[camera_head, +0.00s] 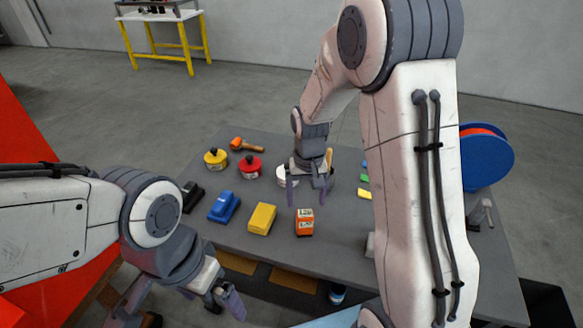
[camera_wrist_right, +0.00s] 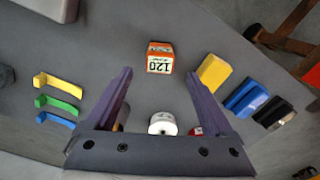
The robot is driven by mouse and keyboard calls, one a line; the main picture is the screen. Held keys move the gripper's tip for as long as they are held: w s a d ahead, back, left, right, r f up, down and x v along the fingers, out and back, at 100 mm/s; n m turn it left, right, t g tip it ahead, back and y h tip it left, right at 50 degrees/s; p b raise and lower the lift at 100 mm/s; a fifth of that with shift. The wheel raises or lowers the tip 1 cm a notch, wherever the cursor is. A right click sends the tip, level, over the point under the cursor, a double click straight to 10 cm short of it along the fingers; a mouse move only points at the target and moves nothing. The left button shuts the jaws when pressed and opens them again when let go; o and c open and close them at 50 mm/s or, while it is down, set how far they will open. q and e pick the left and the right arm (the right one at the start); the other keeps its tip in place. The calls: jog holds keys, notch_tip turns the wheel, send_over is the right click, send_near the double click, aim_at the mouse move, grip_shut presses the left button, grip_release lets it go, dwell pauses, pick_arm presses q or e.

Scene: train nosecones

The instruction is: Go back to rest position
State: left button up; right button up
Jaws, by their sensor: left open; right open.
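My right gripper (camera_head: 310,183) is open above the grey table, its fingers apart around the sight of a white round pot (camera_head: 284,173). In the right wrist view my right gripper (camera_wrist_right: 165,95) is open and empty, with the white pot (camera_wrist_right: 163,123) visible between and below its fingers; I cannot tell whether anything touches. An orange block (camera_wrist_right: 160,58) marked 120 lies ahead of the fingertips. My left gripper (camera_head: 225,300) is open and empty at the lower left, in front of the table's near edge.
A yellow-legged bench (camera_head: 189,47) stands far back.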

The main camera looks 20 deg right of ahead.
aim_at(305, 214)
notch_tip(305, 214, down, 12)
jog(key=p, duration=0.2)
jog(key=shift+s+p, duration=0.1)
jog(key=shift+p, duration=0.25)
jog(key=shift+r, duration=0.25)
jog(key=shift+r+b, duration=0.35)
jog(key=shift+r, duration=0.65)
